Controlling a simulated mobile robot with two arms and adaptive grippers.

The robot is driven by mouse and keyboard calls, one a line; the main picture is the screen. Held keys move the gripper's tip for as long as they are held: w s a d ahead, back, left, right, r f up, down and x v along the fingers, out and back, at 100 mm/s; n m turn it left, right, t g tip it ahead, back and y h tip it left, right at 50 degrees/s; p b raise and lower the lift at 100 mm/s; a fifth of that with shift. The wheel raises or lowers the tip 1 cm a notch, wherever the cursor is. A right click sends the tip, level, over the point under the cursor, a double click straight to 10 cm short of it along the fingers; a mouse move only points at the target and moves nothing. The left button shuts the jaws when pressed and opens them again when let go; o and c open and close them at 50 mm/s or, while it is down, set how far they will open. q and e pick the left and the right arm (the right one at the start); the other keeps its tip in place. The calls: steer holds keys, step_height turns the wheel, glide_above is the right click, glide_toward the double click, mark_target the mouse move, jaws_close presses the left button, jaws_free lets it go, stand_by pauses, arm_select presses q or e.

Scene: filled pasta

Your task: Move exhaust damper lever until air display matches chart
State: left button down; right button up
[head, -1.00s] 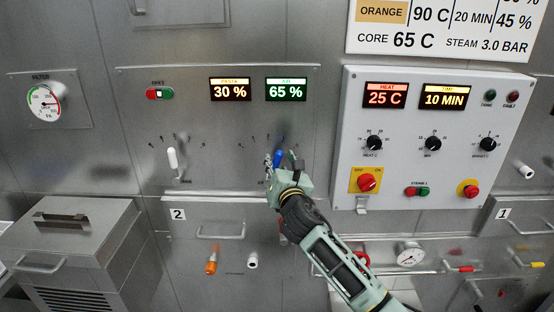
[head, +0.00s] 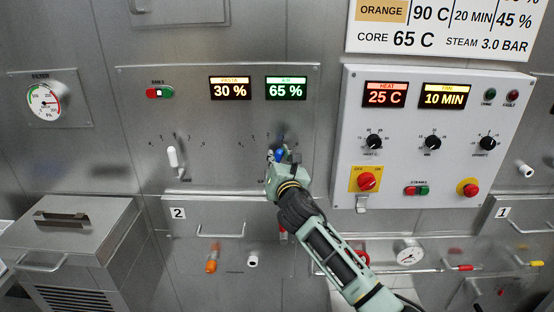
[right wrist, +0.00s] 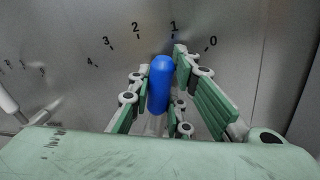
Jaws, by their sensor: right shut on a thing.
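The blue-handled lever (head: 279,155) stands on the steel panel under the air display. In the right wrist view the blue handle (right wrist: 160,84) points up near the mark 1 of a 0 to 4 scale. My right gripper (head: 280,160) is shut on it, with fingers on both sides. The green air display (head: 286,88) reads 65 %. The chart (head: 445,28) at the top right shows an ORANGE row with 90 C, 20 MIN and 45 %. My left gripper is not in view.
A white-handled lever (head: 172,158) stands to the left on the same panel. The pasta display (head: 230,88) reads 30 %. A control box (head: 435,140) juts out to the right, with knobs and red buttons. A steel bin (head: 80,240) stands at the lower left.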

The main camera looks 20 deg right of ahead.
jaws_close()
steer(key=n+p, duration=0.1)
steer(key=p, duration=0.1)
steer(key=a+n+p, duration=0.1)
steer(key=p, duration=0.1)
steer(key=a+r+p, duration=0.1)
steer(key=p, duration=0.1)
steer(key=shift+w+n+g+p, duration=0.3)
steer(key=shift+n, duration=0.1)
steer(key=shift+w+a+f+n+p, duration=0.1)
steer(key=shift+a+f+n+p, duration=0.2)
steer(key=shift+f+n+p, duration=0.15)
steer(key=o, duration=0.5)
jaws_free()
steer(key=o, duration=0.4)
steer(key=shift+r, duration=0.15)
